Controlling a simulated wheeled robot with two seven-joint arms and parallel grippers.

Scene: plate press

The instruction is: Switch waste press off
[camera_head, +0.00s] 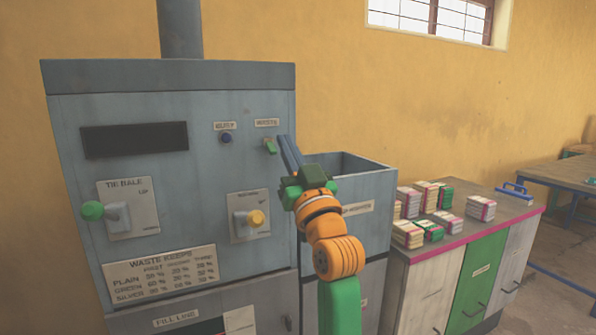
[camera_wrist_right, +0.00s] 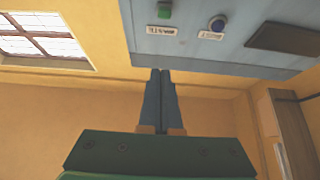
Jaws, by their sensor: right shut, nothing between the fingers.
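The waste press (camera_head: 215,120) is a tall blue-grey machine at the left of the head view. A small green switch (camera_head: 270,147) sits at its upper right front, under a label that seems to read WASTE. It also shows at the top of the right wrist view as a green switch (camera_wrist_right: 164,11). My right gripper (camera_head: 282,140) is shut and empty, its fingertips just right of the green switch in the head view. In the right wrist view the fingertips (camera_wrist_right: 160,72) are apart from the switch in the picture. My left gripper is not in view.
A blue button (camera_head: 226,138), a green-knobbed lever (camera_head: 93,210) and a yellow knob (camera_head: 256,218) are on the press front. An open grey bin (camera_head: 370,182) stands to its right. Stacks of bundles (camera_head: 408,233) lie on a counter (camera_head: 450,240) further right.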

